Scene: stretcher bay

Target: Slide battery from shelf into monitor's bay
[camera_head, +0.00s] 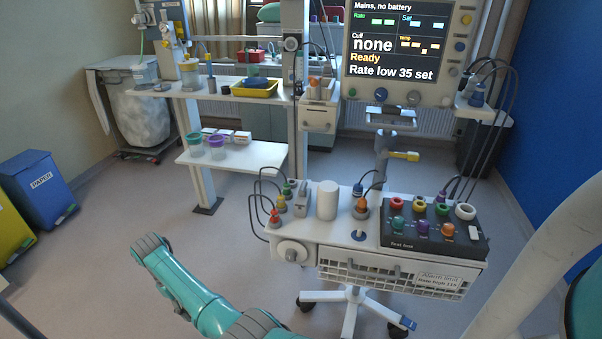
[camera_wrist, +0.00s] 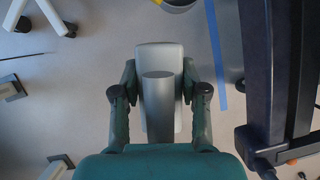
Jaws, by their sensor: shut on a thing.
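In the wrist view a pale grey-white block with rounded corners (camera_wrist: 160,54), which looks like the battery, sits between the two fingers of my gripper (camera_wrist: 159,72). The fingers are shut on its sides. A grey cylindrical shape covers part of the block's near end. The monitor (camera_head: 437,91) hangs at the top right in the head view; its screen reads "Mains, no battery". I cannot make out its battery bay for certain. A white shelf (camera_head: 262,157) is at the left, below a table. My gripper cannot be made out in the head view.
A trolley (camera_head: 337,239) with a test box (camera_head: 433,242), coloured connectors and cables stands below the monitor. A yellow-handled clamp (camera_head: 403,156) is under the monitor. Cups (camera_head: 217,147) stand on the shelf. Blue and yellow bins are at the far left. Floor left of the trolley is clear.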

